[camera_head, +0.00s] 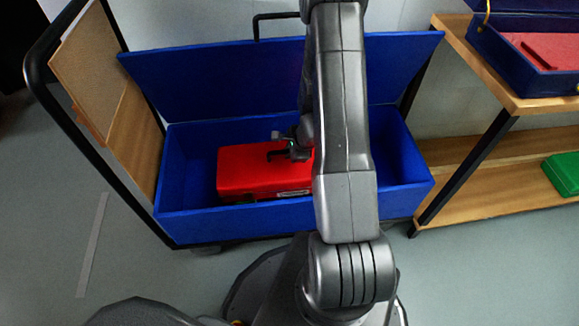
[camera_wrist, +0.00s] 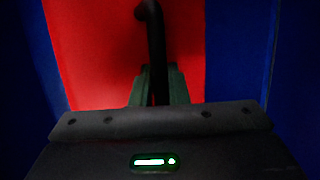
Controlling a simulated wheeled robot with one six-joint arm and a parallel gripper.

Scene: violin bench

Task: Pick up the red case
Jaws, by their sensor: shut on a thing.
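The red case (camera_head: 246,171) is inside the open blue box (camera_head: 178,187), partly hidden behind my arm in the head view. It has a black handle on top. In the wrist view the red case (camera_wrist: 101,60) fills the middle, and its black handle (camera_wrist: 154,30) runs down between the fingers. My gripper (camera_head: 291,150) is at the top of the case, shut on the handle. The fingers also show in the wrist view (camera_wrist: 158,88). I cannot tell whether the case touches the box floor.
The blue box's lid (camera_head: 230,80) stands open at the back. The box sits on a black-framed trolley with a wooden side panel (camera_head: 88,66). At right a wooden shelf (camera_head: 484,65) bears a dark blue case (camera_head: 508,62), with a green case (camera_head: 567,172) lower down.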

